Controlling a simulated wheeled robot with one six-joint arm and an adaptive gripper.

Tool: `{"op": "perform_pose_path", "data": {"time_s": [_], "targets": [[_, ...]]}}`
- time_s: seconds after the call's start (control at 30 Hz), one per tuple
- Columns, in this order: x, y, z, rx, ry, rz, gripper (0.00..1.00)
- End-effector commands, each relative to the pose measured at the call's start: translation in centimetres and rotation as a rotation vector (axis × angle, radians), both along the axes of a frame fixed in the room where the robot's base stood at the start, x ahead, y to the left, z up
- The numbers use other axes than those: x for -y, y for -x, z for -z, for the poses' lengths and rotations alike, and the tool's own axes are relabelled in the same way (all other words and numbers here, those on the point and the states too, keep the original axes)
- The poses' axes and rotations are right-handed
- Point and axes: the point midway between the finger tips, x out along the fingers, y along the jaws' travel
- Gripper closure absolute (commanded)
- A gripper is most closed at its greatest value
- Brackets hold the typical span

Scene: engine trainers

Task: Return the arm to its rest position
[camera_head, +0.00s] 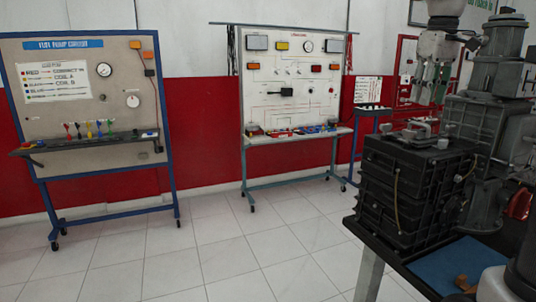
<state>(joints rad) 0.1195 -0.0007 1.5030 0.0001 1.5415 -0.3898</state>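My gripper (430,84) hangs from my pale arm (446,12) at the upper right and points down. It appears above the black engine block (405,178), near the metal fittings on its top (415,134). I see nothing held in it. Its fingers are small and blend with the background, so I cannot tell how far apart they are.
The block stands on a dark bench (388,262) with a blue mat (455,268). A beige trainer panel (60,110) stands on the left, and a white one (290,110) in the middle. Tiled floor (220,250) is clear before them.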

Motion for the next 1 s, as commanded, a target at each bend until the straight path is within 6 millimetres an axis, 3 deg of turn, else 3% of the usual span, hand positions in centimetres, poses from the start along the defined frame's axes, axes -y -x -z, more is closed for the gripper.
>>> {"op": "perform_pose_path", "data": {"time_s": [0.03, 0.2, 0.3, 0.43, 0.5, 0.63, 1.0], "targets": [[-0.9, 2.8, 0.7, 0.031, -0.001, 0.022, 0.64], [-3.1, 10.8, 5.6, 0.130, -0.017, 0.116, 0.64], [-4.1, 15.2, 9.4, 0.185, -0.034, 0.168, 0.64], [-4.8, 19.4, 14.1, 0.239, -0.056, 0.221, 0.64], [-5.0, 20.8, 16.0, 0.258, -0.065, 0.241, 0.64], [-5.1, 22.2, 18.0, 0.276, -0.075, 0.262, 0.64], [-5.2, 22.4, 18.3, 0.278, -0.078, 0.266, 0.64]]}}
